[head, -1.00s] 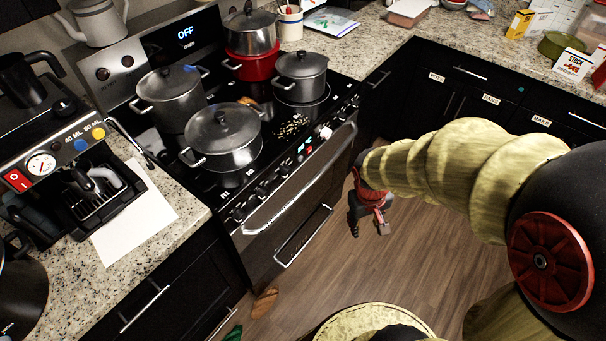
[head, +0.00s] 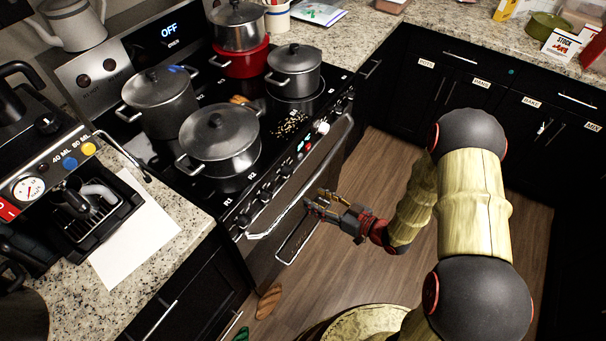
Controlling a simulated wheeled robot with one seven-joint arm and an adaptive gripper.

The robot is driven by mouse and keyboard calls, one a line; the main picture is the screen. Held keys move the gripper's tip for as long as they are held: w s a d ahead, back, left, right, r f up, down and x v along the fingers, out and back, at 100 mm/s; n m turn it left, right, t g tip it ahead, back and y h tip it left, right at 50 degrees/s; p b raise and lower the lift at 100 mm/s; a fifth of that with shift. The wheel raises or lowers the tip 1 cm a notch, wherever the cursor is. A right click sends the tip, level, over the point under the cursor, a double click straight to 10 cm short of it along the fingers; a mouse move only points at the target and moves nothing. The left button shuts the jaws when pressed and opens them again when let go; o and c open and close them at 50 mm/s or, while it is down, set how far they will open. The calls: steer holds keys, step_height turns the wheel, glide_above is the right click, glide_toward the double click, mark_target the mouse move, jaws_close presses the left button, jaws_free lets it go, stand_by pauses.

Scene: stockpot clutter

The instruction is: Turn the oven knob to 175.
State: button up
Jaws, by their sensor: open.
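The stove (head: 262,210) stands at the left with a row of knobs along its front edge. A white knob (head: 321,127) sits towards the right of that row, near a small lit red and green display (head: 306,146). Black knobs (head: 265,195) line the rest of the edge. The back panel reads "OFF" over "OVEN" (head: 168,30) and has two dark knobs (head: 109,65). I cannot tell for certain which knob is the oven's. My gripper (head: 316,203) is open and empty, in front of the oven door, below and apart from the front knobs.
Several lidded pots, one a large grey pot (head: 218,140), crowd the cooktop. The oven door handle (head: 300,185) juts out below the knobs. A coffee machine (head: 70,190) stands on the left counter. The wooden floor (head: 340,265) in front is mostly clear.

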mark_target(290, 174)
step_height(290, 174, up, 6)
steer(key=a+t+y, duration=0.1)
steer(key=y, duration=0.1)
steer(key=shift+b+x, duration=1)
steer(key=shift+x, duration=2.9)
steer(key=shift+r, duration=0.2)
steer(key=shift+c, duration=1.2)
steer(key=c, duration=0.9)
